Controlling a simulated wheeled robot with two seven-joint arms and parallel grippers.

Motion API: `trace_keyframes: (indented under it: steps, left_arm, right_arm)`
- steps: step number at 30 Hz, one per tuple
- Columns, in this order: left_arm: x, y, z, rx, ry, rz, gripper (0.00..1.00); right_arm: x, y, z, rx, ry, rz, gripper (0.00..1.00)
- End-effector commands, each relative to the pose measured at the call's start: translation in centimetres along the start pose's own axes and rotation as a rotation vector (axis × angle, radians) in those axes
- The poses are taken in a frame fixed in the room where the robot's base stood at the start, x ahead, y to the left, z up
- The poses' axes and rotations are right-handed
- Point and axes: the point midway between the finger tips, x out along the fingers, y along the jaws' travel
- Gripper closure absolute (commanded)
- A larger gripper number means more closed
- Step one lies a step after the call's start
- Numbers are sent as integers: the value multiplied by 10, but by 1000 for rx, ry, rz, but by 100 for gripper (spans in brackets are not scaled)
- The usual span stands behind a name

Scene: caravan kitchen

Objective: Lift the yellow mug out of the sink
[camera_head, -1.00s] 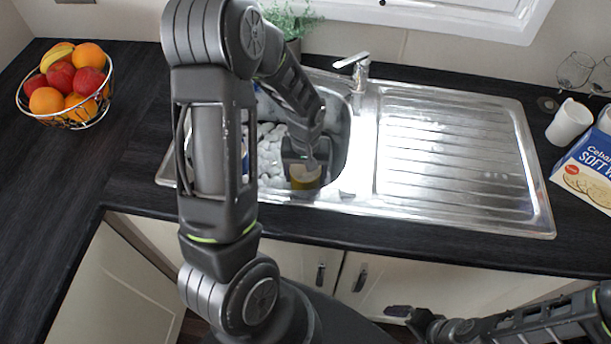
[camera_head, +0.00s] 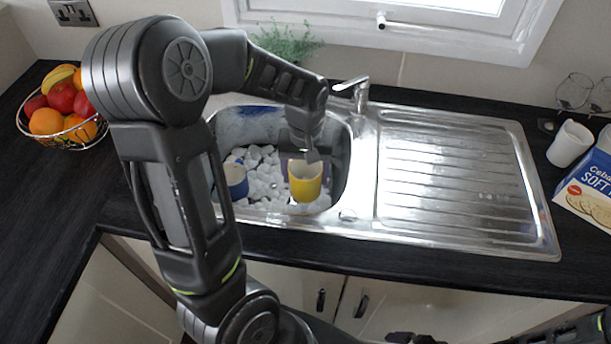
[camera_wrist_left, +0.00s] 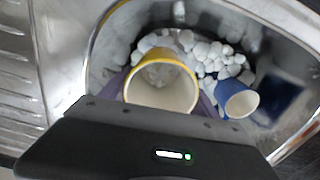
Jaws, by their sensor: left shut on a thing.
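The yellow mug (camera_head: 306,187) is upright in the right part of the sink basin (camera_head: 341,185), with its pale inside showing. My left gripper (camera_head: 305,158) reaches down to it from behind and is shut on it. In the left wrist view the yellow mug (camera_wrist_left: 162,88) sits between the two purple-grey fingers (camera_wrist_left: 160,95). White foam-like lumps (camera_head: 262,172) lie around and below it; I cannot tell whether its base touches them. My right gripper (camera_head: 412,338) shows only as a dark piece at the bottom edge, and its jaws cannot be made out.
A blue mug (camera_head: 236,178) lies in the basin left of the yellow one. The tap (camera_head: 360,92) stands behind the basin. The ribbed drainer (camera_head: 450,170) is clear. A white mug (camera_head: 569,144) and a box (camera_head: 590,185) are at the right; a fruit basket (camera_head: 62,130) is at the left.

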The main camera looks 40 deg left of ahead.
Motion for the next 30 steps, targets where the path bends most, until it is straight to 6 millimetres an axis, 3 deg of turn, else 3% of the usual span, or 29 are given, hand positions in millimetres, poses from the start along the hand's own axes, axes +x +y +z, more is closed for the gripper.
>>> trace_keyframes:
  steps: [14,30]
  left_arm:
    - [-3,0,0,0,1,0,89]
    - [-66,-1,17,0,2,2,89]
  right_arm:
    - [-2,-1,0,0,0,0,0]
    - [-50,-18,1,0,0,0,0]
